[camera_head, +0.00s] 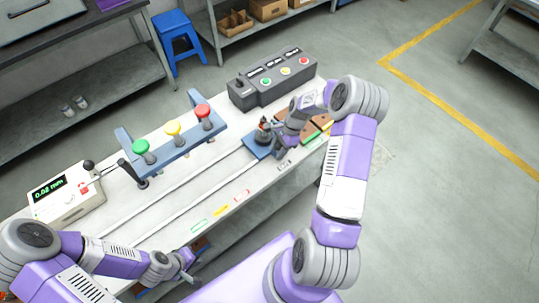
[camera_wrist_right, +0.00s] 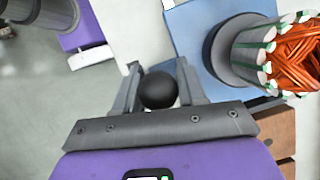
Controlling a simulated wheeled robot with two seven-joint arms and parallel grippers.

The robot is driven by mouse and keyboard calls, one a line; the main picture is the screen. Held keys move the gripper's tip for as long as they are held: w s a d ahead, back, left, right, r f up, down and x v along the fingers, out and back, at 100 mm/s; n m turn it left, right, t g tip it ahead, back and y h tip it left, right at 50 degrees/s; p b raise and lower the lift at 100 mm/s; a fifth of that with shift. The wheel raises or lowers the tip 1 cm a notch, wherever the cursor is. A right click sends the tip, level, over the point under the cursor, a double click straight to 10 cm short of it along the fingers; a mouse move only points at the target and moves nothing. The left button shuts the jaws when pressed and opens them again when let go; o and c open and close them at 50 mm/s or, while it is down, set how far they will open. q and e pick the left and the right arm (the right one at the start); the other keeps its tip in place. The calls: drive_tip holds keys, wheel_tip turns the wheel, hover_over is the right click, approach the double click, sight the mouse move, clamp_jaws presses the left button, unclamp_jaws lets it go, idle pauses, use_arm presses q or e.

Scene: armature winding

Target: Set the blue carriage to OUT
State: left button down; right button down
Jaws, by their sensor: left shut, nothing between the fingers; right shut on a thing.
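The blue carriage (camera_head: 256,147) sits on two pale rails toward the right end of the white bench. It carries an armature with orange copper windings (camera_wrist_right: 290,55), and its blue plate (camera_wrist_right: 195,35) shows beside my fingers in the right wrist view. My right gripper (camera_wrist_right: 158,90) is shut on a round black knob (camera_wrist_right: 158,91) next to the carriage. In the head view my right gripper (camera_head: 281,150) partly covers the carriage and hides the knob. My left gripper (camera_head: 190,279) is shut and empty near the bench's front edge at lower left.
A blue rack with green, yellow and red knobs (camera_head: 173,128) stands behind the rails. A grey button box (camera_head: 273,80) is at the back right. Coloured labels (camera_head: 220,210) lie in front of the rails.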

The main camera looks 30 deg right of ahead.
drive_tip(key=shift+d, duration=0.25)
drive_tip(key=c, duration=1.1)
unclamp_jaws()
drive_tip(key=shift+w+d, duration=0.1)
drive_tip(key=o, duration=0.3)
drive_tip(key=shift+r, duration=0.1)
drive_tip(key=v, duration=0.7)
drive_tip(key=shift+d+r, duration=0.15)
drive_tip(key=shift+r, duration=0.05)
drive_tip(key=shift+f, duration=0.1)
